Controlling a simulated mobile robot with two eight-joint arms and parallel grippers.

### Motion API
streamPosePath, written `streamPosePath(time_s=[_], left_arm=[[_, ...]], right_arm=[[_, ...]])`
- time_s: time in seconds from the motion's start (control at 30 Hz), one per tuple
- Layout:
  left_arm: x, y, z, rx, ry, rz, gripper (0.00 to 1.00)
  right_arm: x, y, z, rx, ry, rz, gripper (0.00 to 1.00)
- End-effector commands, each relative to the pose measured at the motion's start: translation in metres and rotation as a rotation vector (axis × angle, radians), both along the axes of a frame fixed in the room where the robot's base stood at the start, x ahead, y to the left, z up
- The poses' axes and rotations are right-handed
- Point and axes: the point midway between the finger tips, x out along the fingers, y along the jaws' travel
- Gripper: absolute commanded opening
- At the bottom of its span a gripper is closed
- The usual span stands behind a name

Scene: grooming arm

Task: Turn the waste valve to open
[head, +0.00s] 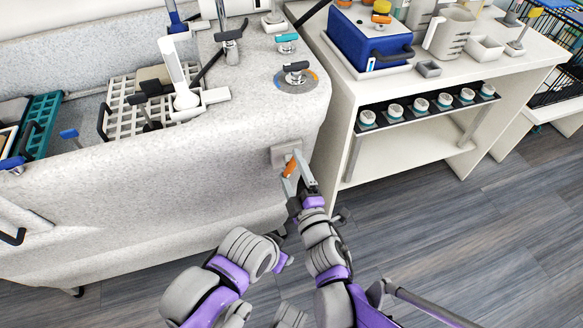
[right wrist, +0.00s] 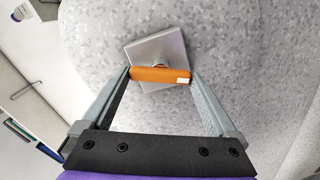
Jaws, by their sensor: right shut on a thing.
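The waste valve shows as a short orange handle (head: 290,168) on a square grey metal plate (head: 279,154) on the tub's end wall. In the right wrist view the orange handle (right wrist: 150,75) lies nearly level across the picture, slightly tilted, in front of the tilted plate (right wrist: 158,50). My right gripper (head: 297,171) is shut on the handle; in the right wrist view its two fingers (right wrist: 160,76) hold it by its ends. A small white mark is near its right end. Part of my left arm shows low in the head view, but its gripper is not visible.
The speckled grey tub (head: 160,190) fills the left, with a tap, a dial (head: 296,78) and white racks on it. A white shelf unit (head: 440,130) stands to the right, holding a blue box (head: 368,45) and several small cups. Grey plank floor (head: 470,250) is clear at lower right.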

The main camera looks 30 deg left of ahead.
Motion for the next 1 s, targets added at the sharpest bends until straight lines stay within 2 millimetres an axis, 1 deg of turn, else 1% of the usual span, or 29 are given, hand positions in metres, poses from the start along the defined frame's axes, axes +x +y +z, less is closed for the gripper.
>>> streamPosePath(time_s=[0.2,0.5,0.7,1.0], left_arm=[[-0.001,0.000,0.009,0.000,-0.003,0.000,0.50],[-0.002,0.000,0.016,0.000,-0.005,0.000,0.50],[-0.002,0.000,0.018,0.000,-0.006,0.000,0.50],[-0.002,0.000,0.019,0.000,-0.006,0.000,0.50]], right_arm=[[0.000,0.000,0.000,-0.117,-0.136,-0.002,0.38],[0.000,0.000,-0.001,-0.228,-0.265,-0.001,0.38],[0.000,0.000,-0.002,-0.263,-0.306,-0.001,0.38],[0.000,0.000,-0.002,-0.276,-0.321,-0.001,0.38]])
